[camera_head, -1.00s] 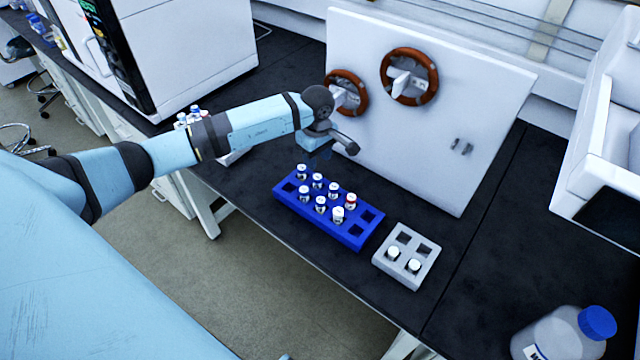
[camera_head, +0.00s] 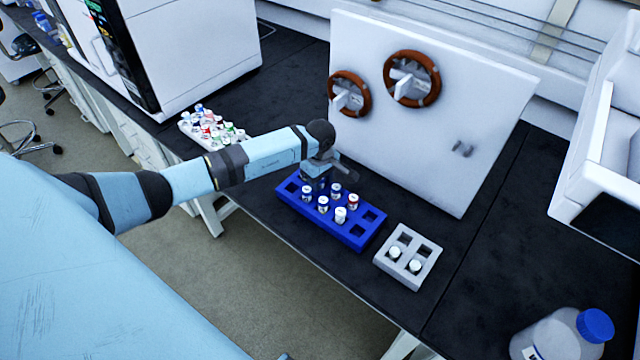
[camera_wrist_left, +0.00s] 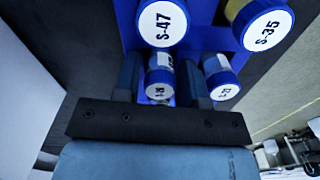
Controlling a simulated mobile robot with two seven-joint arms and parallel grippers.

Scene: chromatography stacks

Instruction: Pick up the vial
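The blue rack (camera_head: 355,240) stands on the black bench and holds several white-capped vials, among them a vial (camera_head: 340,215) at its front. My left gripper (camera_head: 315,183) is lowered over the rack's back-left end and hides the vials there. In the left wrist view its two fingers (camera_wrist_left: 163,82) stand on either side of a small blue-and-white vial (camera_wrist_left: 159,88), with narrow gaps beside it, so the gripper looks open around it. The vial's label is too small to read surely. Vials marked S-47 (camera_wrist_left: 162,22) and S-35 (camera_wrist_left: 265,26) are close by. My right gripper is out of view.
A grey rack (camera_head: 405,270) with two vials stands right of the blue rack. A white tray (camera_head: 188,128) of coloured-cap vials lies at the back left. A white panel with two orange-ringed ports (camera_head: 455,180) rises behind. A blue-capped bottle (camera_head: 575,335) is at the front right.

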